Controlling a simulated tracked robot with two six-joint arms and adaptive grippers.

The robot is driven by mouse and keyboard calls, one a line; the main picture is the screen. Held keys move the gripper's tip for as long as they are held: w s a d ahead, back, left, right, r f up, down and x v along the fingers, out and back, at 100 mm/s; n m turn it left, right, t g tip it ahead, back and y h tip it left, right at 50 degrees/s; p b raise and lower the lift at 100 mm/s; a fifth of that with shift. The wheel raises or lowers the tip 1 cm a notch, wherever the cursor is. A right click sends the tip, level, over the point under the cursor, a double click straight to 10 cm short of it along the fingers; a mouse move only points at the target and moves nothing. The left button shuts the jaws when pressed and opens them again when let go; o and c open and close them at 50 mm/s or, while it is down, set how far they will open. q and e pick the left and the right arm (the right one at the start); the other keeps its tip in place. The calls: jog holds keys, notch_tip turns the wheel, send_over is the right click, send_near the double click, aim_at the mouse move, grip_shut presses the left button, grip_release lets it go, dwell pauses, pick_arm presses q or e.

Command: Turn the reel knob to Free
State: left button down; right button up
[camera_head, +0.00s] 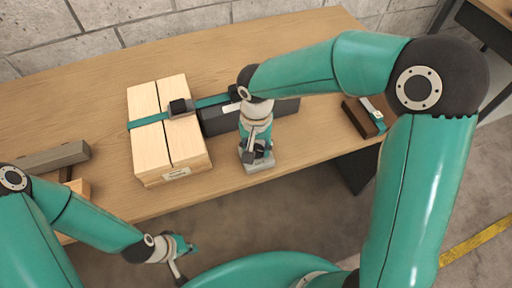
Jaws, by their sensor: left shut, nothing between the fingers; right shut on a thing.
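My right gripper (257,151) points down at the front edge of the table, in front of the dark reel housing (220,122). It is shut on a small dark part, which looks like the reel knob, just over a grey block (258,168). The fingers and wrist hide most of the knob, and its setting cannot be read. A teal strap (148,121) runs over a pale wooden stack (148,152) through a dark buckle (180,107) toward the reel. My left gripper (183,258) is shut and empty, low in front of the table, away from the reel.
A grey bar (50,158) lies at the table's left, with a wooden piece near it. A dark brown block (361,117) with a teal and pale item lies at the right. The back of the table (250,40) is clear. A block wall stands behind.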

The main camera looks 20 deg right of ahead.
jog(key=n, duration=0.3)
jog(key=shift+w, duration=0.1)
jog(key=n, duration=0.3)
jog(key=shift+r+n, duration=0.1)
jog(key=shift+n, duration=0.2)
jog(key=n, duration=0.6)
jog(key=shift+p, duration=0.35)
jog(key=n+p, duration=0.1)
jog(key=n, duration=0.5)
jog(key=shift+n+p, duration=0.3)
jog(key=n+p, duration=0.1)
jog(key=n, duration=0.2)
jog(key=shift+w+r+n, duration=0.1)
jog(key=shift+n, duration=0.2)
jog(key=shift+n+p, duration=0.65)
jog(key=shift+n, duration=0.85)
jog(key=o, duration=1.1)
